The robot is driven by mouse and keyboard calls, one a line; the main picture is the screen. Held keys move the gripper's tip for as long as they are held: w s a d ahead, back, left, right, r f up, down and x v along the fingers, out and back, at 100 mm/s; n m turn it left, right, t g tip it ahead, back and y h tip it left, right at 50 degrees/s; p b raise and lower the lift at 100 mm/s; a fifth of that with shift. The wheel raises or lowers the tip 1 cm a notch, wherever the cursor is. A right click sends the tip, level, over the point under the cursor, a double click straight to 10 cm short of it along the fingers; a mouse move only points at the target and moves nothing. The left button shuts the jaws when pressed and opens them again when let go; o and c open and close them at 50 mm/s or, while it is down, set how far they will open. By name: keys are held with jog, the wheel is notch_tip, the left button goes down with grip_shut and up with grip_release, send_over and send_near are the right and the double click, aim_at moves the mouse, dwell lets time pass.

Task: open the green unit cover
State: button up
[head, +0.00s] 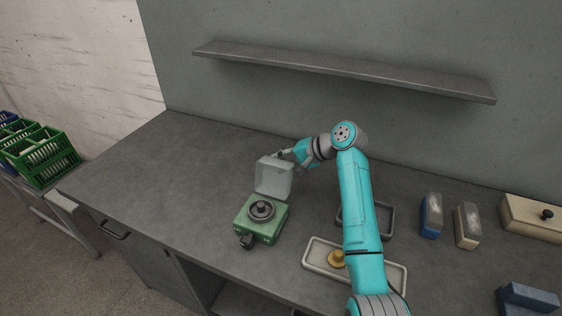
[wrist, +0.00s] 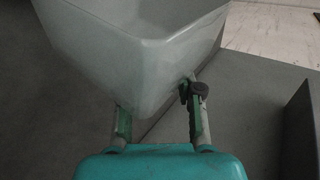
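The green unit (head: 262,221) stands on the workbench with a dark round part on its top and a dark knob at its front. Its pale translucent cover (head: 274,178) stands raised at the unit's back edge, clear of the top. My gripper (head: 285,153) is at the cover's upper edge. In the wrist view the cover (wrist: 130,50) fills the upper left, and its corner reaches toward the space between the fingers. The fingers of my gripper (wrist: 160,120) are spread apart. The left fingertip is partly hidden by the cover.
Blue (head: 431,217) and tan (head: 467,226) blocks stand at the right. A shelf (head: 340,69) hangs above. The bench's left side is clear.

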jog(key=shift+o, duration=0.4)
jog(key=shift+r, duration=0.15)
jog(key=v, duration=1.2)
